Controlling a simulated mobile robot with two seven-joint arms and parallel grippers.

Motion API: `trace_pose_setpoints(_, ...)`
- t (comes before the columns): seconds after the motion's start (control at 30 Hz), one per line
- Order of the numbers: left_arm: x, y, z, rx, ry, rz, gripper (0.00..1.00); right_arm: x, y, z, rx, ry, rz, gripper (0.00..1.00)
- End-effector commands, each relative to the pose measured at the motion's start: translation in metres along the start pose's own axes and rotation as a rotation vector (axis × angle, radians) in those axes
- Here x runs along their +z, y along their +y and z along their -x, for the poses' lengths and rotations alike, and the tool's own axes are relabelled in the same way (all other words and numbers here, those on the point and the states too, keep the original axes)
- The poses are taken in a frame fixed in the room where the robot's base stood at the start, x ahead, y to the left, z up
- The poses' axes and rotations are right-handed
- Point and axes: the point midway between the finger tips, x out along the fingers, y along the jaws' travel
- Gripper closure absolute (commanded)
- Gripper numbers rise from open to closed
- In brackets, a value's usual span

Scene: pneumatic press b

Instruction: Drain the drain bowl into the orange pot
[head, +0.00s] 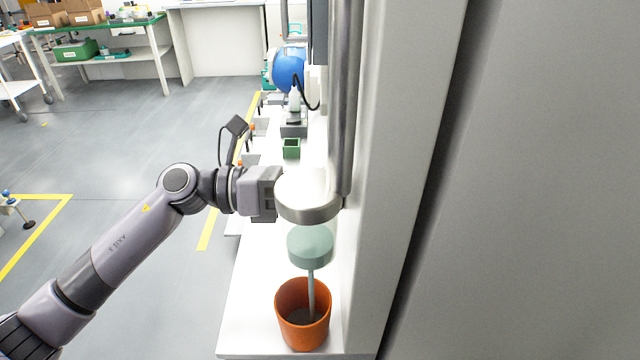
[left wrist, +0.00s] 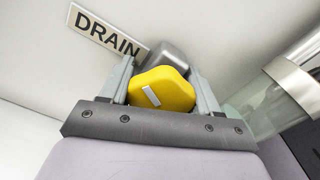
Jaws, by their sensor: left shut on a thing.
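The drain bowl (head: 310,248) is a translucent teal cup below a metal collar (head: 309,208). A thin grey-blue column (head: 311,293) runs from its underside down into the orange pot (head: 303,332); I cannot tell whether it is liquid or a tube. The pot stands upright on the white bench below the bowl, its inside dark. My left gripper (head: 263,194) is just left of the collar, its fingertips hidden in the head view. In the left wrist view its fingers (left wrist: 165,88) are shut on a yellow knob (left wrist: 160,92) below a DRAIN label (left wrist: 105,31). My right gripper is not in view.
A tall grey-white panel (head: 400,150) closes off the right side. Behind the collar, a small green box (head: 291,148) and a blue round tank (head: 288,72) stand along the bench. Open floor (head: 130,140) lies to the left, with workbenches farther back.

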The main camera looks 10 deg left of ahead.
Motion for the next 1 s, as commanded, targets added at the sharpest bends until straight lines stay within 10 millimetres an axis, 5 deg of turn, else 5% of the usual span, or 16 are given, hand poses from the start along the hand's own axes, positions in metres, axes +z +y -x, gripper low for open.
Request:
trace_pose_setpoints(0.27,-0.001,0.001,0.001,0.002,0.001,0.001,0.69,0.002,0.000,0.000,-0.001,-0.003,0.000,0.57)
trace_pose_setpoints(0.3,-0.001,0.001,0.001,0.002,0.001,0.001,0.29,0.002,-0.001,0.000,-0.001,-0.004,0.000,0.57)
trace_pose_setpoints(0.37,-0.001,0.001,0.000,0.002,0.001,0.000,0.13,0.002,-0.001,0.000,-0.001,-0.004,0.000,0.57)
trace_pose_setpoints(0.7,-0.001,0.001,0.004,0.002,0.000,0.000,0.13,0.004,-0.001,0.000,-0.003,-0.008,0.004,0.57)
trace_pose_setpoints(1.0,-0.003,0.002,0.049,0.005,0.003,0.001,0.13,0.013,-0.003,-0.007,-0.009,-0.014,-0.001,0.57)
